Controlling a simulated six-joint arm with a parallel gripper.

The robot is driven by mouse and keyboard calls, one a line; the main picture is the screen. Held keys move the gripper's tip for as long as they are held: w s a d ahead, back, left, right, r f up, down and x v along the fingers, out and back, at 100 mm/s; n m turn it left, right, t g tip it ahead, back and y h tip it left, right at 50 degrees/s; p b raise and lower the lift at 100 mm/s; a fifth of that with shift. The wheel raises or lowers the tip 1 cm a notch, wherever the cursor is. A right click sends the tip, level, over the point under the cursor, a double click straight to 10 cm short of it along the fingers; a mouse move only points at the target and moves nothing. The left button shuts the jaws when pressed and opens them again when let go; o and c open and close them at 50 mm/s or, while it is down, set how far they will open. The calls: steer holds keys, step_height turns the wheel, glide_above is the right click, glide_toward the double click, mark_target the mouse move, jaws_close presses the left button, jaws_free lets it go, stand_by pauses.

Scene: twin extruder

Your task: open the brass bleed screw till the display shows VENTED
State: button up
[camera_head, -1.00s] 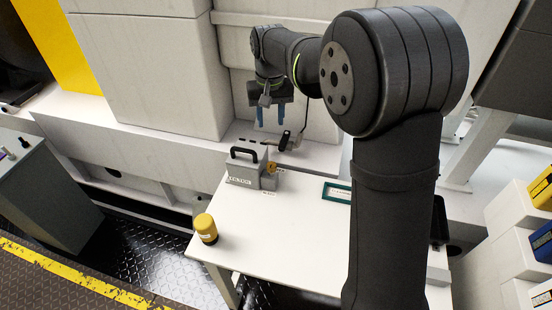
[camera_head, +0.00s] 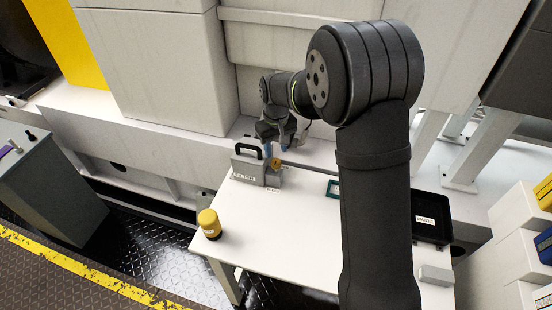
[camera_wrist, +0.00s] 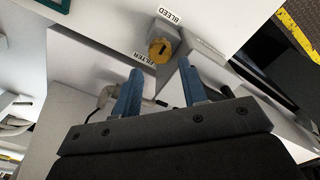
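The brass bleed screw (camera_wrist: 161,49) is a round yellow knob with a dark slot, on the grey filter block beside the BLEED label. In the head view the brass screw (camera_head: 274,163) shows just below my gripper (camera_head: 272,150). In the wrist view my gripper (camera_wrist: 160,78) has its two blue fingers apart, with nothing between them. The screw lies just beyond the fingertips, roughly centred on the gap; I see no contact. The filter block (camera_head: 246,168) has a black handle on top. I cannot read any display.
A teal-framed panel (camera_head: 333,190), partly hidden by my arm, lies on the white table (camera_head: 270,230). A black tray (camera_head: 430,218) labelled WASTE is at the right. The table's front middle is clear.

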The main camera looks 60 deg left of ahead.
mark_target(276, 162)
step_height(276, 162, down, 5)
steer(key=shift+f, duration=0.15)
steer(key=c, duration=0.7)
